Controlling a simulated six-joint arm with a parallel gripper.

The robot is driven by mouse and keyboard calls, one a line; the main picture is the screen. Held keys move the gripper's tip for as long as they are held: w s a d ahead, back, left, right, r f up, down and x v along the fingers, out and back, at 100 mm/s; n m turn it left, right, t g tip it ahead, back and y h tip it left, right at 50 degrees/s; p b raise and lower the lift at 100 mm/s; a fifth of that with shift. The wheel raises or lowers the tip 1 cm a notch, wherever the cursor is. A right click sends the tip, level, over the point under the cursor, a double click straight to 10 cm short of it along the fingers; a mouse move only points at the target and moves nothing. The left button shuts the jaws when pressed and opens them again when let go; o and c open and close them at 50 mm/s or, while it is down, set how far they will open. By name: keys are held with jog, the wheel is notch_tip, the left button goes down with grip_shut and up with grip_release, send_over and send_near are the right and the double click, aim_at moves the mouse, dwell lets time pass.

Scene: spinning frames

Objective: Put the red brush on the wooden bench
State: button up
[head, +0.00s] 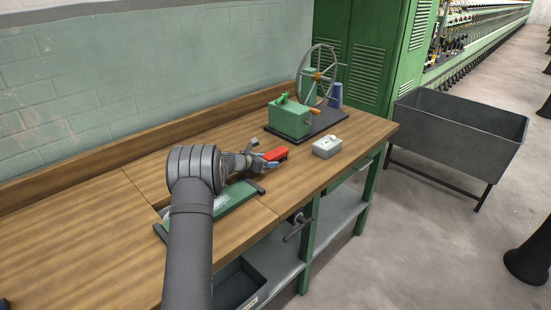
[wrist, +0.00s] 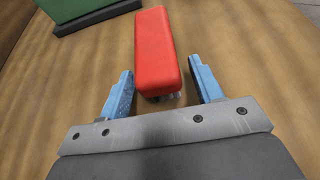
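The red brush (head: 275,154) is on or just above the wooden bench (head: 100,222), near its right part. In the wrist view the brush (wrist: 157,52) lies lengthwise away from me, red back up, with a little of its pale bristles showing at the near end. My gripper (wrist: 163,85) has its two blue fingers apart, one on each side of the near end of the brush, with gaps between fingers and brush. In the head view my gripper (head: 268,166) is low over the bench, at the near end of the brush, partly hidden by my arm.
A green winding device with a wheel (head: 290,117) stands on a dark base behind the brush. A grey metal trough (head: 455,135) stands beyond the bench.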

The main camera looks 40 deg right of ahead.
jog(key=c, duration=0.9)
jog(key=shift+r, duration=0.1)
jog(key=shift+r, duration=0.2)
notch_tip(320, 180, up, 4)
jog(key=shift+r, duration=0.1)
jog(key=s+r, duration=0.2)
jog(key=s, duration=0.1)
jog(key=s+d+r, duration=0.1)
jog(key=s+r, duration=0.1)
jog(key=s, duration=0.2)
jog(key=s+r, duration=0.2)
jog(key=s, duration=0.2)
jog(key=shift+s+d+r, duration=0.1)
jog(key=shift+s+d, duration=0.15)
jog(key=shift+d, duration=0.1)
